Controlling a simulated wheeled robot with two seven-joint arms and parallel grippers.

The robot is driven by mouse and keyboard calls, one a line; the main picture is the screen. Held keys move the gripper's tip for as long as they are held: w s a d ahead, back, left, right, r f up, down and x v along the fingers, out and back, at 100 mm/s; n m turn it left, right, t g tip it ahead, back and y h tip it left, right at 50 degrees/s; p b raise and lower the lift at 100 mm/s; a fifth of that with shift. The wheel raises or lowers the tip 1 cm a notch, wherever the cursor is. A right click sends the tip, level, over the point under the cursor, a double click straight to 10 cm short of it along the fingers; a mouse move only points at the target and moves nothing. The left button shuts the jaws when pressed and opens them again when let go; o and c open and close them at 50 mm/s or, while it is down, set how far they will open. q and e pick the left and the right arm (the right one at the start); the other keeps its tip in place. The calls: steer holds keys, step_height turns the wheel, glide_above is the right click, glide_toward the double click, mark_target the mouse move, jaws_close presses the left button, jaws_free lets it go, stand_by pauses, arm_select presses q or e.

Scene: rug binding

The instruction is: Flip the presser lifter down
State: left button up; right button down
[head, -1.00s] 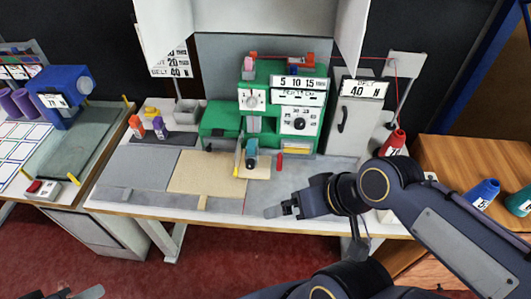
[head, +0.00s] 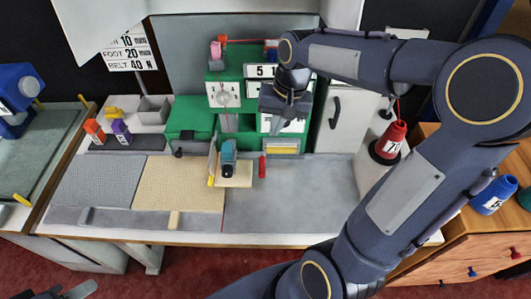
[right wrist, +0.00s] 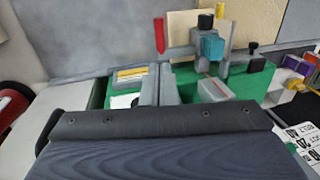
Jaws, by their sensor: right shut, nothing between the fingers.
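The green sewing machine (head: 190,122) stands at the back of the table, with a teal presser part (head: 228,157) over a small beige piece. A red lever (head: 262,166), which looks like the presser lifter, stands just right of it. The lever shows upright in the right wrist view (right wrist: 159,36), beside a grey bar. My right gripper (head: 285,116) is shut and empty in front of the machine's right panel, above and behind the lever and apart from it. Its grey fingers show in the right wrist view (right wrist: 157,78). My left gripper (head: 62,293) barely shows at the bottom left edge.
A beige mat (head: 180,182) and a grey mat (head: 95,180) lie on the table's left. A red cone (head: 390,143) stands at the right, by a white cabinet (head: 335,130). The table's front right (head: 290,195) is clear.

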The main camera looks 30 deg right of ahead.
mark_target(264, 167)
steer(key=shift+w, duration=0.15)
steer(key=shift+f, duration=0.1)
steer(key=f, duration=0.4)
steer(key=w+a+f, duration=0.1)
steer(key=f, duration=0.4)
steer(key=a+f, duration=0.1)
steer(key=f, duration=0.3)
steer(key=shift+w+a+f, duration=0.1)
steer(key=shift+w+f, duration=0.1)
steer(key=shift+f, duration=0.15)
step_height(264, 167, down, 3)
steer(key=shift+s+b, duration=0.1)
steer(key=shift+b, duration=1.1)
steer(key=shift+s+r, duration=0.1)
steer(key=shift+s, duration=0.05)
step_height(264, 167, up, 8)
steer(key=d, duration=0.1)
steer(key=shift+s, duration=0.25)
